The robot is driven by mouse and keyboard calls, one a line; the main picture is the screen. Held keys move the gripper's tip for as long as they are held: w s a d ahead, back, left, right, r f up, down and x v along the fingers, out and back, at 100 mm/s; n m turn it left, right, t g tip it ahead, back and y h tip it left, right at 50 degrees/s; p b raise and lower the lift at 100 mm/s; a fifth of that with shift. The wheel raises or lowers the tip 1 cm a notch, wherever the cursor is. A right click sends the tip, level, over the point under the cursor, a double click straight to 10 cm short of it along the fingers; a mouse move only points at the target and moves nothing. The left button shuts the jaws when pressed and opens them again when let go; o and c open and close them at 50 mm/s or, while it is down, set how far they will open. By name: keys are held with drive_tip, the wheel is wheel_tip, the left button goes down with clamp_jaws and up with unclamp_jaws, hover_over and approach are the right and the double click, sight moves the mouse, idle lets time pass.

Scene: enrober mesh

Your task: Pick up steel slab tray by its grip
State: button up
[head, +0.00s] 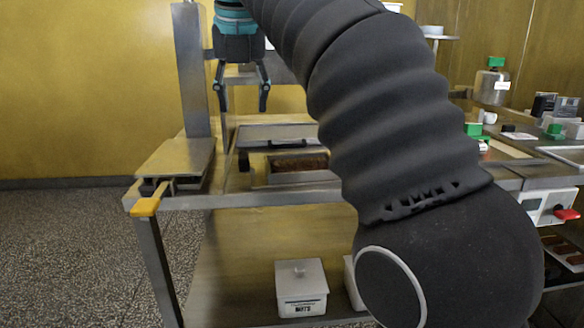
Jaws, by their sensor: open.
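A steel tray (292,179) sits in the metal frame of the workbench, left of centre, and a dark brown slab (300,163) lies in it. A dark bar-like grip (286,143) shows just behind the slab; I cannot tell for certain that it belongs to this tray. My gripper (243,106) hangs above and behind the tray in the picture, pointing down. Its two dark fingers are spread apart with nothing between them. The gripper is clear of the tray and grip. My dark arm hides the area right of the tray.
A steel post (190,70) stands left of my gripper. A white lidded box (301,287) stands on the lower shelf.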

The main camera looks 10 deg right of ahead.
drive_tip(key=n, duration=0.1)
hover_over(243, 155)
drive_tip(key=s, duration=0.3)
wheel_tip(243, 155, down, 7)
drive_tip(key=shift+d+f, duration=0.1)
drive_tip(key=shift+d, duration=0.05)
drive_tip(key=shift+w+x, duration=0.15)
drive_tip(key=shift+x, duration=1.25)
drive_tip(key=shift+w+x, duration=0.1)
drive_tip(key=shift+x, duration=1.3)
drive_tip(key=shift+r, duration=0.25)
clamp_jaws()
